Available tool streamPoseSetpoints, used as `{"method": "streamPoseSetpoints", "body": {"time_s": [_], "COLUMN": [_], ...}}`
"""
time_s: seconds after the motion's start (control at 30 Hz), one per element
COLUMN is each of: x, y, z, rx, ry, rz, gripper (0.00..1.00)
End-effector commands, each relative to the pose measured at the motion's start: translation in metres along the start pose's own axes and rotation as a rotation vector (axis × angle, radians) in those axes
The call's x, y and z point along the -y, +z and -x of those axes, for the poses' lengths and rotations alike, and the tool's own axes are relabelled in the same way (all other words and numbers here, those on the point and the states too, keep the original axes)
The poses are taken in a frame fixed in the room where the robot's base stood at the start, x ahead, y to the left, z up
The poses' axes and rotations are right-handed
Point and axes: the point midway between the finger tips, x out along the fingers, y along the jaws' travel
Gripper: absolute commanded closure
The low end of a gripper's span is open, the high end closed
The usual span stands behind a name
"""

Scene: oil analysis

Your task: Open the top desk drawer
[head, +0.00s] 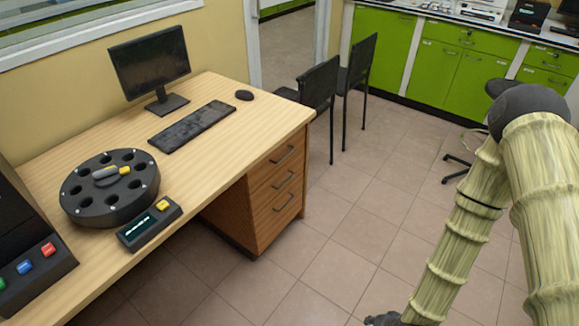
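The wooden desk (215,105) stands at the left, with a pedestal of three stacked drawers under its right end. The top desk drawer (277,165) looks shut flush and has a dark bar handle (283,154). The middle drawer (278,187) and the bottom drawer (278,209) below it look shut too, each with a similar handle. My arm, in a pale ribbed cover, hangs down at the right, well apart from the drawers. Only a dark part at the arm's lower end shows at the bottom edge; my gripper's fingers are out of the frame.
Two black chairs (320,88) stand behind the desk's right end. Green cabinets (440,65) line the back. Tiled floor (340,225) before the drawers is clear.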

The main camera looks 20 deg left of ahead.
Motion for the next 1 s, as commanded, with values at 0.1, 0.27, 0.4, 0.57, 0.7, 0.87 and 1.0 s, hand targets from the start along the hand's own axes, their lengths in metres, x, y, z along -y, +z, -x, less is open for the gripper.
{"method": "streamPoseSetpoints", "body": {"time_s": [0.1,0.27,0.4,0.57,0.7,0.87,1.0], "x": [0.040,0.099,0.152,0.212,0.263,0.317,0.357], "y": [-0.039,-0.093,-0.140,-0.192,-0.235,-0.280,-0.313], "z": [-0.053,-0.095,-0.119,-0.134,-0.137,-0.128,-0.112], "rx": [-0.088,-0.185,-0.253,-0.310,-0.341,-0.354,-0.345], "ry": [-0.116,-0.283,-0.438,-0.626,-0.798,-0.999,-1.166], "rz": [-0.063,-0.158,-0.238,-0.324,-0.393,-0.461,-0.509], "gripper": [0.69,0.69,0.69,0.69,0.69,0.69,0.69]}}
